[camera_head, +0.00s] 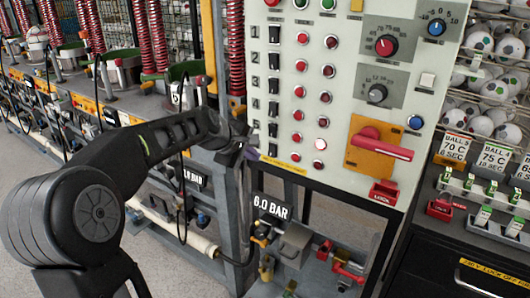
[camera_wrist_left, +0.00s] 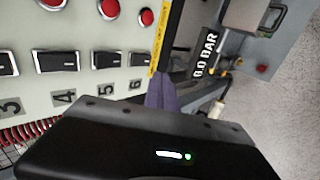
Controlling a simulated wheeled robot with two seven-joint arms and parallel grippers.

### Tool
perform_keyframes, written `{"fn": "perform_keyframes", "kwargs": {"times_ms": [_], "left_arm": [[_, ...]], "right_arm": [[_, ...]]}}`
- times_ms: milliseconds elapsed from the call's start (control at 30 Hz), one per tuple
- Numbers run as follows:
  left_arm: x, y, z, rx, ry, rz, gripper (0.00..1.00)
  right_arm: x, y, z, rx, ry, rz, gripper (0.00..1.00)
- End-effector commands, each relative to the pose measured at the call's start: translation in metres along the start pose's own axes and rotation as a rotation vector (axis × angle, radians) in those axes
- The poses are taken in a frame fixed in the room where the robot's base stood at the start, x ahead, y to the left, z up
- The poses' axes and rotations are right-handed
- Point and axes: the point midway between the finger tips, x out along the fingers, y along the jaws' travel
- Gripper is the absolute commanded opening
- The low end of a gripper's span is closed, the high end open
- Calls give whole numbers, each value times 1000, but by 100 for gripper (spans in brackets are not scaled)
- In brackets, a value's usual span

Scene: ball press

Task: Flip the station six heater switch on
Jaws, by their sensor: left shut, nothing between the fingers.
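The station six heater switch (camera_head: 272,149) is the lowest black rocker in the numbered column at the left of the pale control panel (camera_head: 345,20). In the left wrist view the switch (camera_wrist_left: 138,59) is the rocker nearest the panel's yellow edge strip, above the label 6. My left gripper (camera_head: 251,153) is at the panel's lower left edge, just left of the switch. In the left wrist view its purple-grey fingertips (camera_wrist_left: 162,92) are shut and empty, beside the label 6 and the yellow strip. I cannot tell whether they touch the panel. The rocker's position is too small to read.
Other black rockers, such as switch five (camera_head: 272,130), sit close above. Red lamps stand right of them; one lamp (camera_head: 321,146) looks whitish. A red-handled lever (camera_head: 382,146) is farther right. A 6.0 BAR sign (camera_head: 272,207) and pipework are below the gripper.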

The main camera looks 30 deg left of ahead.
Motion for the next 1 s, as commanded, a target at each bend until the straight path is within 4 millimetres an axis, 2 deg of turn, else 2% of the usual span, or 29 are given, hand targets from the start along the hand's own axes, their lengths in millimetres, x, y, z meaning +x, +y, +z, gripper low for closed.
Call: {"fn": "perform_keyframes", "kwargs": {"times_ms": [33, 133, 400, 1000], "left_arm": [[12, -1, 0, -1, -1, -4, 0], [32, -1, 0, -2, -1, -3, 0], [59, 21, 0, -1, 0, 0, 0], [68, 25, -1, -1, 1, 2, 0]], "right_arm": [[-1, 0, 0, 0, 0, 0, 48], [-2, -1, 0, 0, 0, 0, 48], [-13, -5, 0, 0, -1, 0, 48], [-13, -5, 0, 0, -1, 0, 48]]}}
